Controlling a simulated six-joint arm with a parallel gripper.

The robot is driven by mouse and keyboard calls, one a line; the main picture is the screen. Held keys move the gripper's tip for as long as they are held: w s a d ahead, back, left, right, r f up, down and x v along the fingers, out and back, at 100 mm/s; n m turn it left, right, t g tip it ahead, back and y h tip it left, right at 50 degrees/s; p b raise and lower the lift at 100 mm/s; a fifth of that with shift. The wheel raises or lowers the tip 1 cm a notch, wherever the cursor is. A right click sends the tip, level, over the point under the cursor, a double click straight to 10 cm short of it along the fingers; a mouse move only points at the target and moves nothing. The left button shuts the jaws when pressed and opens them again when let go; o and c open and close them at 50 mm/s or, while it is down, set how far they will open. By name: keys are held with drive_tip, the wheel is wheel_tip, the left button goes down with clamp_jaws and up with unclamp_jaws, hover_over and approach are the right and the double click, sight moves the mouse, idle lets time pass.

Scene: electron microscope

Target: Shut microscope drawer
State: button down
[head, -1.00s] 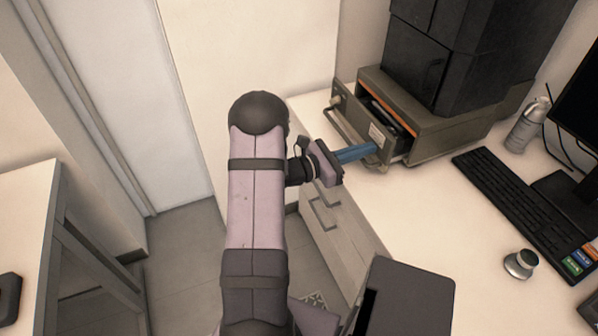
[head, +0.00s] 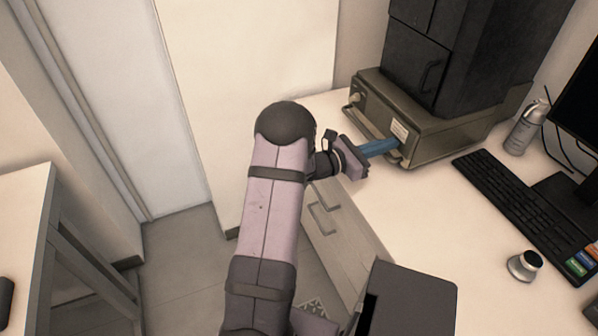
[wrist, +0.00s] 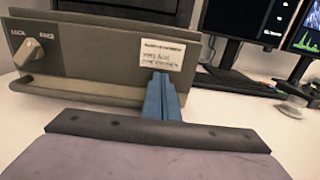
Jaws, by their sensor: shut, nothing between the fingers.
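The microscope drawer (head: 374,115) is the olive-grey front with a knob and a white label, low in the base under the black microscope housing (head: 440,50). Its front now sits against the base, with no open gap visible in the head view. In the wrist view the drawer front (wrist: 85,60) fills the upper left, with its handle bar along the lower edge. My gripper (head: 398,145) has blue fingers, shut and empty. Its tips are at the right part of the drawer front, just below the label, and appear to touch it. The wrist view shows the blue fingers (wrist: 162,98) there too.
A spray bottle (head: 527,127), a black keyboard (head: 520,205) and a small round knob device (head: 524,265) stand on the white desk to the right. Desk drawers (head: 340,235) are below the desk edge. The desk between drawer and keyboard is clear.

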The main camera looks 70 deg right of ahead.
drive_tip(key=shift+s+d+r, duration=0.15)
drive_tip(key=shift+r, duration=0.2)
drive_tip(key=shift+w+a+f, duration=0.15)
drive_tip(key=shift+w+a, duration=0.1)
drive_tip(key=shift+w, duration=0.1)
drive_tip(key=v, duration=1.3)
drive_tip(key=shift+w+a+b, duration=0.15)
drive_tip(key=shift+a+b, duration=0.1)
drive_tip(key=shift+b, duration=0.2)
drive_tip(key=shift+f, duration=0.15)
drive_tip(key=w+a+f+m+t+y, duration=0.3)
drive_tip(key=w+a, duration=0.4)
drive_tip(key=a, duration=0.9)
drive_tip(key=w+a+f+m+t+y, duration=0.1)
drive_tip(key=w+a+m+t+y, duration=0.4)
drive_tip(key=a, duration=1.1)
drive_tip(key=w+a+f+m+t+y, duration=0.1)
drive_tip(key=w+a+f+t+y, duration=0.3)
drive_tip(key=w+a, duration=0.85)
drive_tip(key=s+a+r+p, duration=0.1)
drive_tip(key=r+p, duration=0.7)
drive_tip(key=s+a+r+p, duration=0.2)
drive_tip(key=r+p, duration=0.6)
drive_tip(key=r, duration=0.1)
drive_tip(key=shift+s+t+y, duration=0.35)
drive_tip(key=shift+t+y, duration=0.05)
